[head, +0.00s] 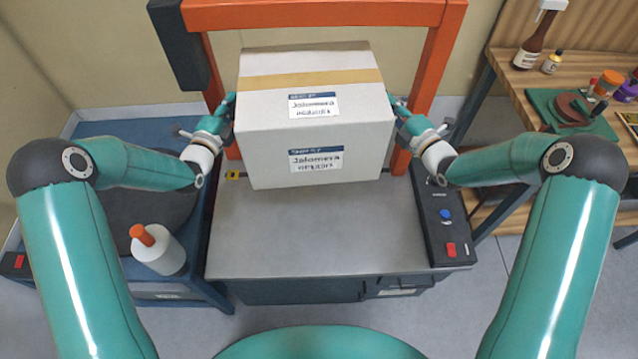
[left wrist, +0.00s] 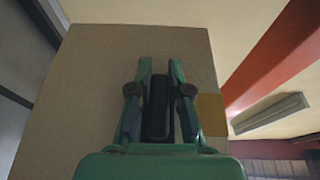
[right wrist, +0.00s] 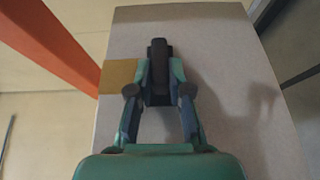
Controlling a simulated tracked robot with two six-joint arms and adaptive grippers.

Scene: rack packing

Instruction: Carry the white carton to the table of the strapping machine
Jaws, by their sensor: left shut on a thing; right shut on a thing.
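The white carton (head: 315,120), with a tan tape band and two printed labels, is level at the orange arch of the strapping machine, over its grey table (head: 310,235). I cannot tell whether its underside touches the table. My left gripper (head: 228,106) is shut on the carton's left side, and my right gripper (head: 394,104) is shut on its right side. The carton's side wall fills much of the left wrist view (left wrist: 90,100) and of the right wrist view (right wrist: 225,60). A dark part shows between the fingers in both wrist views.
The orange arch (head: 445,50) rises around and behind the carton. A control panel (head: 445,220) with buttons edges the table at right. A blue stand (head: 100,130) with a white orange-capped bottle (head: 158,252) is at left. A wooden bench (head: 560,90) with tools and bottles is at right.

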